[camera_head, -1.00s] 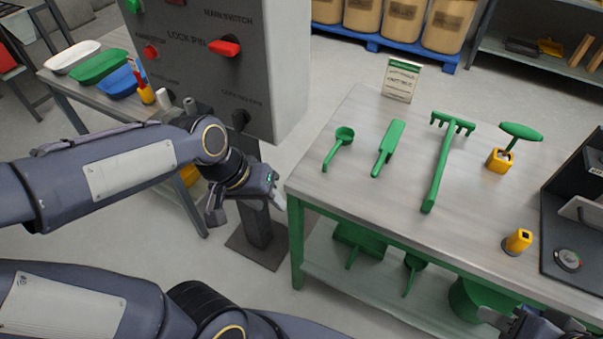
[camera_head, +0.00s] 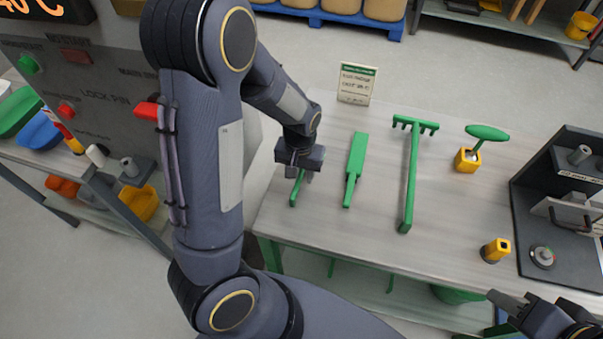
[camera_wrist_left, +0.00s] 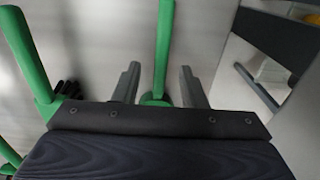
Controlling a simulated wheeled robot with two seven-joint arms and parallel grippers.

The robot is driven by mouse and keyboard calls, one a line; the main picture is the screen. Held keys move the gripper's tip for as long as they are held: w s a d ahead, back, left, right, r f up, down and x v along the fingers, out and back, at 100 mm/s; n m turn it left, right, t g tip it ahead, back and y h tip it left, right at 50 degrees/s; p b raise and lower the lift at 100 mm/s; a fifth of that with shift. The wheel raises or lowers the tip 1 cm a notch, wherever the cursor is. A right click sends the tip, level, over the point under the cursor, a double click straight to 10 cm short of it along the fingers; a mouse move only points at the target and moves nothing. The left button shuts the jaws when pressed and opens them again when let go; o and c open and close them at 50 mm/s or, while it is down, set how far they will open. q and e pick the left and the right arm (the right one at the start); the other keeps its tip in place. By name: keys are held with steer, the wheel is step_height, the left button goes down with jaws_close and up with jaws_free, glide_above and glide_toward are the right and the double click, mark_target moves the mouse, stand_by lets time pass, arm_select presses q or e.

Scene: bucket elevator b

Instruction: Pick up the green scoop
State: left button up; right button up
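The green scoop (camera_head: 296,188) lies on the workbench at the left end of the row of green tools. Its handle shows below my left gripper (camera_head: 298,173), which hides the bowl in the head view. In the left wrist view, the scoop's handle (camera_wrist_left: 164,45) runs between the two spread fingers of my left gripper (camera_wrist_left: 158,80), with a gap on each side. Part of the bowl shows low between the fingers. My left gripper is open and holds nothing. My right gripper (camera_head: 507,300) is at the lower right, by the bench's front edge; its finger opening is unclear.
A green spatula (camera_head: 354,170) lies close to the right of the scoop, then a green rake (camera_head: 411,175). A green-handled tool stands in a yellow block (camera_head: 467,160). A small sign (camera_head: 356,84) stands behind. A dark panel (camera_head: 565,225) is at the right.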

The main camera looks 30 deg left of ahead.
arm_select(q)
step_height(320, 180, down, 2)
steer(key=shift+f, duration=0.15)
jaws_close()
stand_by(0.4)
